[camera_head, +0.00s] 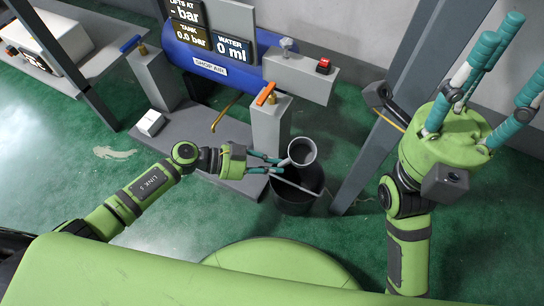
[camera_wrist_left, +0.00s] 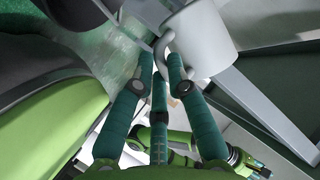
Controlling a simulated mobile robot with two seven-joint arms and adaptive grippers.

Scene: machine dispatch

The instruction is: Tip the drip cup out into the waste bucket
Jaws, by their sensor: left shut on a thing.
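The drip cup (camera_head: 303,153) is a light grey cup with its round mouth facing up towards the head camera. It is held over the dark waste bucket (camera_head: 296,207), which stands on the green floor. My left gripper (camera_head: 279,163) is shut on the cup's handle from the left. The left wrist view shows the cup (camera_wrist_left: 203,38) close up and the fingers (camera_wrist_left: 161,66) around its curved handle. I cannot make out any liquid inside. My right gripper (camera_head: 512,55) is raised at the right with its fingers spread, empty.
A blue air tank (camera_head: 196,55) with display signs stands behind, reading 0.0 bar and 0 ml. An orange-handled valve (camera_head: 265,94) tops a grey post left of the bucket. A red button (camera_head: 323,66) sits on a grey box. A grey post (camera_head: 374,150) rises right of the bucket.

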